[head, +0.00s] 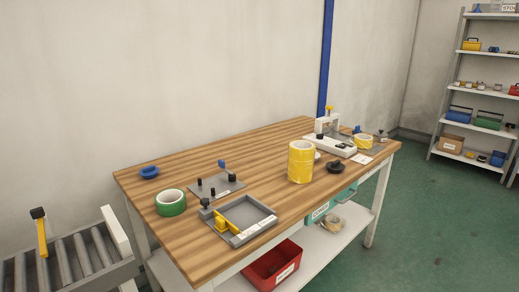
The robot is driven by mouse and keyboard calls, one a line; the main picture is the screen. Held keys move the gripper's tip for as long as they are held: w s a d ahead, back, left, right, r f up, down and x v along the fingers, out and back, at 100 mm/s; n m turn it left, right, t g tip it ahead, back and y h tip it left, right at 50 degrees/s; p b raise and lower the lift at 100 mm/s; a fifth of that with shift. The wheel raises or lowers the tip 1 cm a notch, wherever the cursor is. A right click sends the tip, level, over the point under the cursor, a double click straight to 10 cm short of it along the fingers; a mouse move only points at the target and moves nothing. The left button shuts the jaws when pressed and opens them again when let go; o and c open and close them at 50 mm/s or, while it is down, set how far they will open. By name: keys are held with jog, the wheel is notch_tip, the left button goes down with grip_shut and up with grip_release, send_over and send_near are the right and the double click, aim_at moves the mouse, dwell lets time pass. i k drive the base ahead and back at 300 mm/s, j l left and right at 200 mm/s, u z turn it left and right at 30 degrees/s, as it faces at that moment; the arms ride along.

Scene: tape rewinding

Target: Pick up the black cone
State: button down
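A small black piece with a wide round base and a narrower top (336,168) stands near the front edge of the wooden table (255,157), right of the tall yellow tape stack (301,162). It looks like the black cone, upright, though it is small in this view. A similar blue piece (150,173) lies at the table's left end. My gripper is not in view.
A green tape roll (171,203), a grey plate with pegs (217,187) and a grey tray with a yellow clamp (240,222) occupy the left half. A white device (329,146) and a small yellow roll (363,142) stand at right. The table's back middle is clear.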

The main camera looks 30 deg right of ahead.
aim_at(336, 167)
jog(key=z, duration=1.25)
jog(key=i+l, duration=0.7)
jog(key=i+l+u, duration=0.1)
jog(key=i+l, duration=1.25)
jog(key=l, duration=0.3)
